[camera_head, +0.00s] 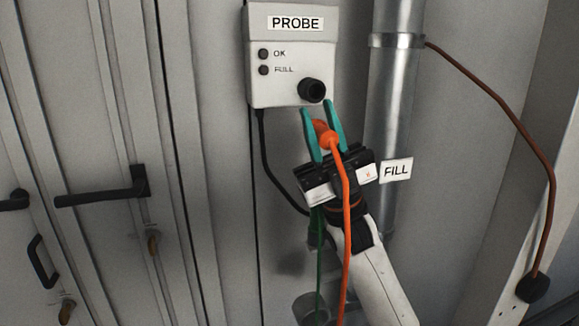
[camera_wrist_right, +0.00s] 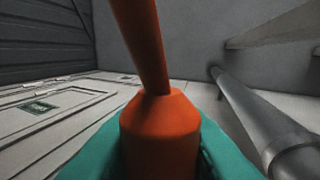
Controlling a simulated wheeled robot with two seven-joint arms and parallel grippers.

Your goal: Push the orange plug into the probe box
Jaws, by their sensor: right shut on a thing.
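The probe box (camera_head: 277,85) is a light grey box on the wall at the top middle of the head view, labelled PROBE. A round black socket (camera_head: 312,91) sits at its lower right. My right gripper (camera_head: 323,128) has teal fingers and is shut on the orange plug (camera_head: 326,133), just below the socket and apart from it. An orange cable (camera_head: 346,215) hangs from the plug. In the right wrist view the plug (camera_wrist_right: 160,130) fills the middle between the teal fingers, and its front end is hidden. My left gripper is not in view.
A metal pipe (camera_head: 397,80) runs upright to the right of the box, with a FILL label (camera_head: 396,170) beside it. A black cable (camera_head: 265,160) hangs from the box. A brown cable (camera_head: 510,110) crosses the right side. Door handles (camera_head: 100,190) stick out at left.

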